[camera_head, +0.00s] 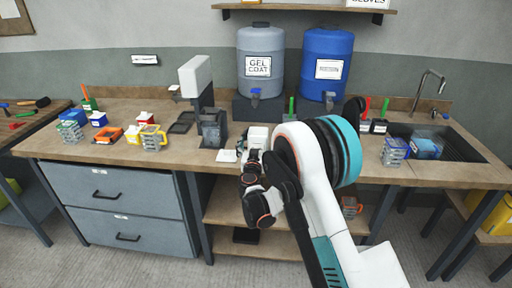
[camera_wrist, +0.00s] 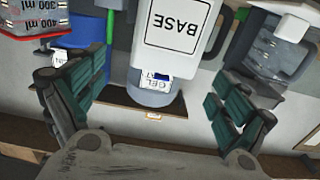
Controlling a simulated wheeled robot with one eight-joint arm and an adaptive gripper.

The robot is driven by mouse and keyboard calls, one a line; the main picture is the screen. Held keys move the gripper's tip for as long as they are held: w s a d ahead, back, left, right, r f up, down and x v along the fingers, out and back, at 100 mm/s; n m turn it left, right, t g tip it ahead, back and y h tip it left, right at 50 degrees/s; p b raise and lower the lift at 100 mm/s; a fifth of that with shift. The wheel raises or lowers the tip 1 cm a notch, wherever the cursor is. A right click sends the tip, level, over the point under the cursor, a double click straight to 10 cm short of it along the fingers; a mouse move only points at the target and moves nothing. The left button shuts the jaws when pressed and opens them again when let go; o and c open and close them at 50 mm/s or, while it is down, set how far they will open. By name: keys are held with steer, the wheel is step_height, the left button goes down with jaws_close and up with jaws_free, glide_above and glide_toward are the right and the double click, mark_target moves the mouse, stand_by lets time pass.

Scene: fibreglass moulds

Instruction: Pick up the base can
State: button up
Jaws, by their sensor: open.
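The base can (camera_wrist: 178,30) is white with a black "BASE" label and appears upside down at the top of the wrist view. My gripper (camera_wrist: 157,88) is open, with one green-padded finger on each side below the can in that view. I see no finger touching the can. In the head view my gripper (camera_head: 251,172) is at the front edge of the workbench, left of my arm's large white and teal joint. A white block that looks like the can (camera_head: 257,136) stands just beyond it, partly hidden by my arm.
The gel coat barrel (camera_head: 260,64) and blue barrel (camera_head: 327,60) stand behind. A dispenser (camera_head: 197,78) is left, a sink (camera_head: 440,142) right.

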mark_target(257, 141)
steer(key=w+b, duration=0.1)
steer(key=w, duration=0.1)
steer(key=w+f, duration=0.1)
steer(key=w, duration=0.1)
steer(key=shift+w+a+b, duration=0.15)
steer(key=shift+w+b, duration=0.2)
steer(key=shift+b, duration=0.05)
steer(key=shift+w+r, duration=0.2)
steer(key=shift+w, duration=0.25)
steer(key=c, duration=2.2)
steer(key=shift+o, duration=0.2)
